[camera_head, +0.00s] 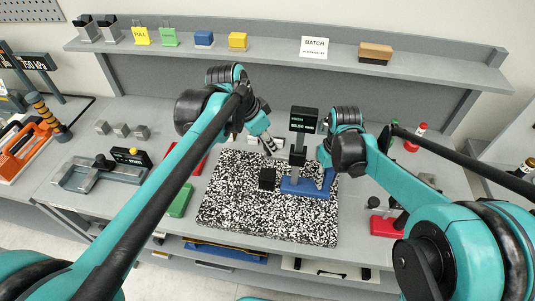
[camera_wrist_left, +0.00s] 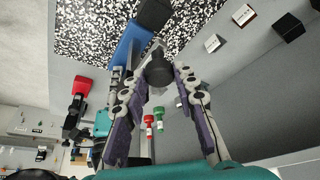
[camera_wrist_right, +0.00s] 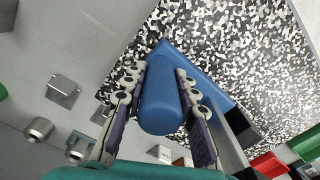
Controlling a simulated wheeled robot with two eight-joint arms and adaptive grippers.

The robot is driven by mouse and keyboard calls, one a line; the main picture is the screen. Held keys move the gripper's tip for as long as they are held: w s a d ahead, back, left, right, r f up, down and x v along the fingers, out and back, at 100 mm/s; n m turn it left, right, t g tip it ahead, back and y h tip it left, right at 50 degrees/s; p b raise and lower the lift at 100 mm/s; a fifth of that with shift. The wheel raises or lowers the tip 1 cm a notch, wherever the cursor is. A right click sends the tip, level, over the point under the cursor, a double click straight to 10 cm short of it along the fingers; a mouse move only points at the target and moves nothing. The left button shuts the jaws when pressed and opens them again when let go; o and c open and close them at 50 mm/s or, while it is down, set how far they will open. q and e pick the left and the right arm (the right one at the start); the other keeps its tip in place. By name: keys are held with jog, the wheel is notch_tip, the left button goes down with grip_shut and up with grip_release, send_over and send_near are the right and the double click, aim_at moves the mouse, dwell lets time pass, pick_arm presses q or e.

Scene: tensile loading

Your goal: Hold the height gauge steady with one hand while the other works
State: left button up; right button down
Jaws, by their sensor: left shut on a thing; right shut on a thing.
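The height gauge (camera_head: 303,120) stands upright on the black-and-white speckled plate (camera_head: 230,222). It has a dark display head, a grey column and a blue base (camera_head: 293,188). My left gripper (camera_head: 270,147) is behind and left of the column. In the left wrist view its fingers are shut on a dark round knob (camera_wrist_left: 158,70) beside the blue base (camera_wrist_left: 122,48). My right gripper (camera_head: 325,165) is at the base's right side. In the right wrist view its fingers are shut on the blue rounded grip (camera_wrist_right: 161,100) of the base. A black block (camera_head: 267,179) sits on the plate, left of the base.
A red stand (camera_head: 385,226) is right of the plate; green (camera_head: 180,201) and red pieces lie to its left. Small grey blocks (camera_head: 121,130) and a grey fixture (camera_head: 75,177) stand further left. Red- and green-capped bottles (camera_head: 421,130) stand behind my right arm. A shelf (camera_head: 270,57) runs along the back.

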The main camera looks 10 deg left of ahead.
pick_arm(q)
jog(key=shift+r, duration=0.75)
jog(key=o, duration=1)
jog(key=v, duration=1.2)
